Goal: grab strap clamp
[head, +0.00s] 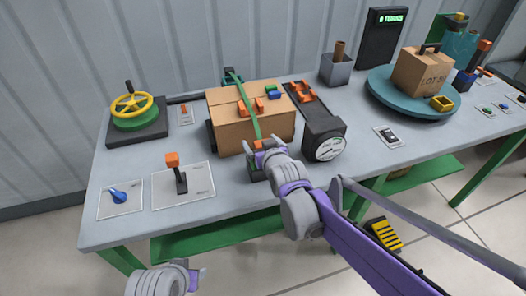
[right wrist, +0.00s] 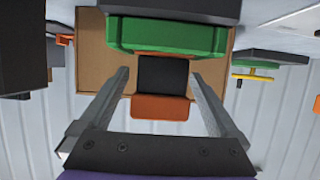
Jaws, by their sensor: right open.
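The strap clamp is at the front of the cardboard box (head: 231,131), at the lower end of a green strap (head: 248,112) that runs over the box. Its orange lever (head: 261,145) is partly hidden by my right gripper (head: 262,150). In the right wrist view the orange lever (right wrist: 161,108) and a black block (right wrist: 163,73) sit between the fingers of my right gripper (right wrist: 159,76), with a gap on each side. A green part (right wrist: 165,38) is beyond them. The right gripper is open. My left gripper (head: 190,276) is low at the front left, away from the table; its jaws are unclear.
A black gauge box (head: 325,136) stands right of the carton. An orange-handled lever (head: 180,180) and a blue-handled one (head: 119,195) are at left, below a yellow handwheel (head: 131,104). A blue turntable (head: 398,98) carries a small carton at right.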

